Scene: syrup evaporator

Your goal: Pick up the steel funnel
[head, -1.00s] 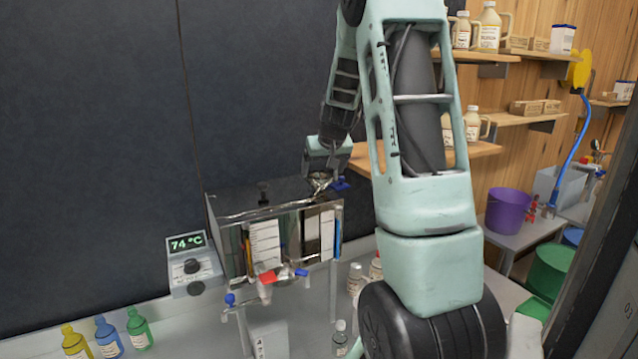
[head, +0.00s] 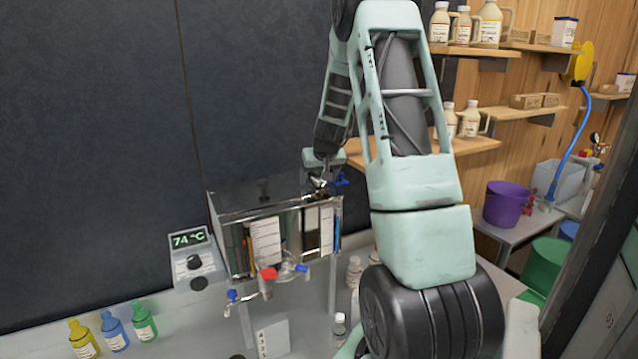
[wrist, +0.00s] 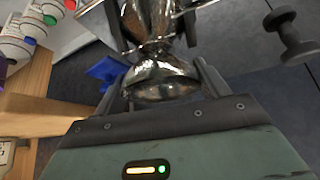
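The shiny steel funnel (wrist: 162,78) is in the middle of the wrist view, with its wide mouth toward my palm. My gripper (wrist: 160,85) is open, with one finger on each side of the funnel. The gaps are small, and I cannot tell whether either finger touches it. In the head view my gripper (head: 322,172) is low over the back right corner of the steel evaporator box (head: 285,212). There the funnel (head: 318,183) shows only as a small bright patch, mostly hidden by the gripper.
A blue valve handle (head: 341,180) sits close beside my gripper. A black knob (wrist: 290,38) stands to the right in the wrist view. A temperature display box (head: 190,258) and several coloured bottles (head: 113,333) stand left on the counter. Wooden shelves (head: 470,145) are on the right.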

